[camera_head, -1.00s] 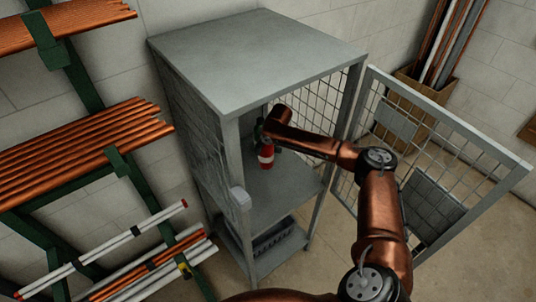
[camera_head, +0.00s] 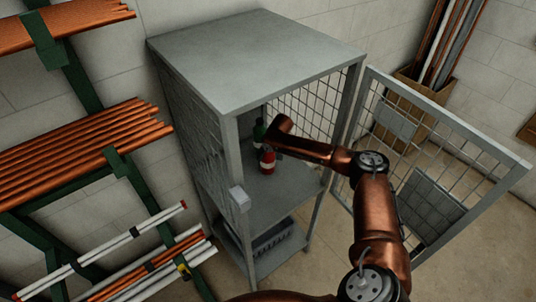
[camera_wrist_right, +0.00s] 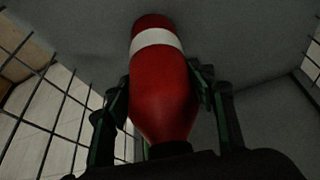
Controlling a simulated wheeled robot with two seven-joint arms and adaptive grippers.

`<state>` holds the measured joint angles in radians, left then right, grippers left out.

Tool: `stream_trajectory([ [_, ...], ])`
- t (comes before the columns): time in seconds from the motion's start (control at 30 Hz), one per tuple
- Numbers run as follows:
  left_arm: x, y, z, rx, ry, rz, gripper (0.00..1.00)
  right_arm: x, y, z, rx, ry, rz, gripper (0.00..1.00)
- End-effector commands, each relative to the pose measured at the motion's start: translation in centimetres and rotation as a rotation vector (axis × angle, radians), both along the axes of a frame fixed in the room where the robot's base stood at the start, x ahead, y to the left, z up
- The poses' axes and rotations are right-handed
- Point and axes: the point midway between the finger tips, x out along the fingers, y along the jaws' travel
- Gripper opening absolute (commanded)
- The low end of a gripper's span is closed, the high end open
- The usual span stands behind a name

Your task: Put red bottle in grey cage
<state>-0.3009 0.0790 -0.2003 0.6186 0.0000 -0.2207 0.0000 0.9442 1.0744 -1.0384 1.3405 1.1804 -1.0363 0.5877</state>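The red bottle (camera_head: 267,161), with a white band, is inside the grey cage (camera_head: 245,62), above its middle shelf (camera_head: 288,192). In the right wrist view the red bottle (camera_wrist_right: 162,85) fills the centre, its dark neck towards my gripper. My right gripper (camera_wrist_right: 162,88) has a finger against each side of the bottle and appears shut on it. In the head view my forearm and wrist hide most of that gripper. I cannot tell whether the bottle touches the shelf. My left gripper is not in view.
The cage's mesh door (camera_head: 435,165) stands open at the right, beside my right arm. A dark crate (camera_head: 268,240) sits on the lower shelf. Racks of copper pipes (camera_head: 85,150) stand at the left.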

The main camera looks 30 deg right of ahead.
Motion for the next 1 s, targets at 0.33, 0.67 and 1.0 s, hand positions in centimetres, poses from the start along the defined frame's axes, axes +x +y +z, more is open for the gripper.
stream_trajectory([
  [0.33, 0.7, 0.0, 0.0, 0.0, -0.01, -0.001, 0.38, 0.0, 0.0, 0.1, 0.0, -0.001, 0.0, 0.67],
  [0.67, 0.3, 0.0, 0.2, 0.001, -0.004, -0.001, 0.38, -0.7, -0.1, 2.0, 0.0, -0.002, -0.001, 0.67],
  [1.0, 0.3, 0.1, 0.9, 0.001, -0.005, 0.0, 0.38, -3.3, 0.2, 8.5, -0.002, -0.003, 0.001, 0.67],
])
